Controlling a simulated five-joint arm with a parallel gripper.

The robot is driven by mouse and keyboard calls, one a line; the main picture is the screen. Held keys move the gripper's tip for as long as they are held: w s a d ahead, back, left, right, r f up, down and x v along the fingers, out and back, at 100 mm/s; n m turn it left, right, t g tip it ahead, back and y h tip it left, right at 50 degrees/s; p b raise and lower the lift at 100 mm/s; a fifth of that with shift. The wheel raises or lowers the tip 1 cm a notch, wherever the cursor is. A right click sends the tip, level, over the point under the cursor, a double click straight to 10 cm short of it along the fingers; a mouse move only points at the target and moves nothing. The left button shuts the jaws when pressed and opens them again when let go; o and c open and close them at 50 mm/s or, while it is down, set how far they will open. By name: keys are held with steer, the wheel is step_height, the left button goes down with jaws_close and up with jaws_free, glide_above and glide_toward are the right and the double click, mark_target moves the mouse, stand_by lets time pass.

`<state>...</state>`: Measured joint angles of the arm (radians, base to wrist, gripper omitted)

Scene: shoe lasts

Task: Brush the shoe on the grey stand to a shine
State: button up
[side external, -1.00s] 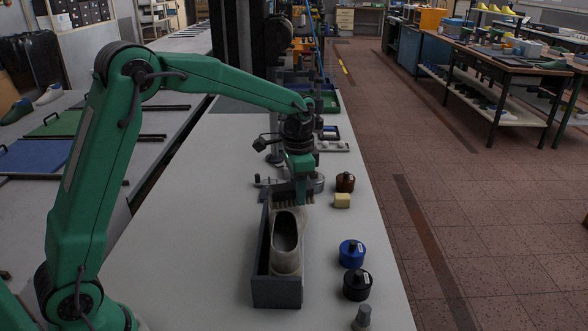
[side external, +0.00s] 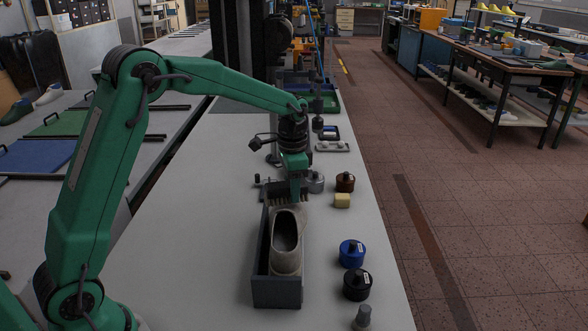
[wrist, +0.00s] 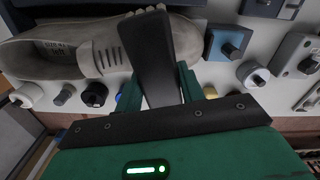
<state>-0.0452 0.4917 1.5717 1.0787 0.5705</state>
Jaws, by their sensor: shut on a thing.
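A pale grey-beige shoe (side external: 287,262) lies on the dark grey stand (side external: 277,293), its toe pointing away from the side camera. In the wrist view the shoe (wrist: 75,52) fills the upper left. My gripper (side external: 297,188) is above the far, toe end of the shoe. It is shut on a dark brush (side external: 275,194), whose bristle side faces down near the toe. In the wrist view the brush's black back (wrist: 158,60) sticks out between the green fingers and hides part of the toe. I cannot tell whether the bristles touch the shoe.
Right of the stand are a blue jar (side external: 351,254), a black jar (side external: 357,286) and a small grey bottle (side external: 362,317). A yellow block (side external: 342,201), a brown jar (side external: 345,182) and a silver jar (side external: 316,183) stand near the gripper. The table left of the stand is clear.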

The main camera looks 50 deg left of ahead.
steer(key=shift+w+a+f, duration=0.25)
steer(key=shift+a+f, duration=0.1)
steer(key=shift+a, duration=0.35)
steer(key=shift+s+d, duration=0.1)
steer(key=shift+s+d+r, duration=0.2)
steer(key=shift+s+d, duration=0.2)
steer(key=shift+s+d+r, duration=0.3)
steer(key=shift+s+d, duration=0.2)
steer(key=shift+s+d+r, duration=0.35)
steer(key=shift+s+d, duration=0.1)
